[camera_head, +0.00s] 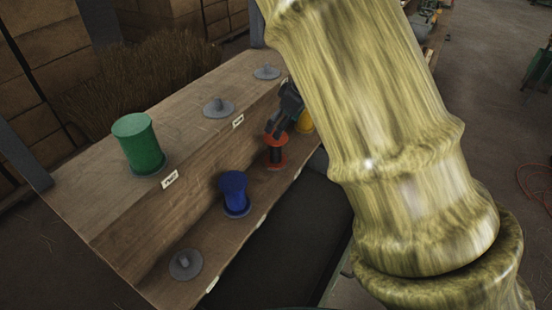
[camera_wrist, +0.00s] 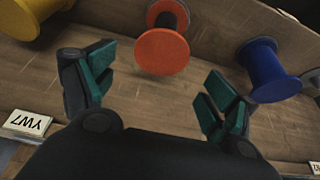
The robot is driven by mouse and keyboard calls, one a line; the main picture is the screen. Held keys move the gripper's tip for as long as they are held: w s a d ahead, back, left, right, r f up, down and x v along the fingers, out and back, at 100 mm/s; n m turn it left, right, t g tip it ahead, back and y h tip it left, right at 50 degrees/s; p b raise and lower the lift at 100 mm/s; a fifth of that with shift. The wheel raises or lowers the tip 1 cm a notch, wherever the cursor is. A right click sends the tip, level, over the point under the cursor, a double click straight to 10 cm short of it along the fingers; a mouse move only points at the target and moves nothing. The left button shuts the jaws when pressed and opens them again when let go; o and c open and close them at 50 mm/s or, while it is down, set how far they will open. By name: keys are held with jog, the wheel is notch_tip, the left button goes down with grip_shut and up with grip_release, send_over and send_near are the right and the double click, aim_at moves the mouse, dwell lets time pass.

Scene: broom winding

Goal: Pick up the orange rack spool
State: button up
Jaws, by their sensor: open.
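The orange rack spool (camera_head: 276,152) stands on the lower shelf of the wooden rack, partly hidden by my gripper in the head view. In the wrist view the orange spool (camera_wrist: 164,48) is upper centre, ahead of and between my open fingers, apart from them. My gripper (camera_head: 279,126) is above the spool in the head view. In the wrist view my gripper (camera_wrist: 152,88) shows two spread fingers with green pads and nothing between them.
A blue spool (camera_head: 234,193) stands beside the orange one, and a yellow spool (camera_head: 304,122) on its other side is mostly hidden by my arm. A green spool (camera_head: 138,143) stands on the upper shelf (camera_head: 92,197). An empty grey peg (camera_head: 185,264) is on the lower shelf.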

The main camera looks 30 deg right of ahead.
aim_at(272, 144)
jog(key=shift+x, duration=5.65)
jog(key=shift+s, duration=0.15)
jog(key=shift+c, duration=0.4)
jog(key=c, duration=0.9)
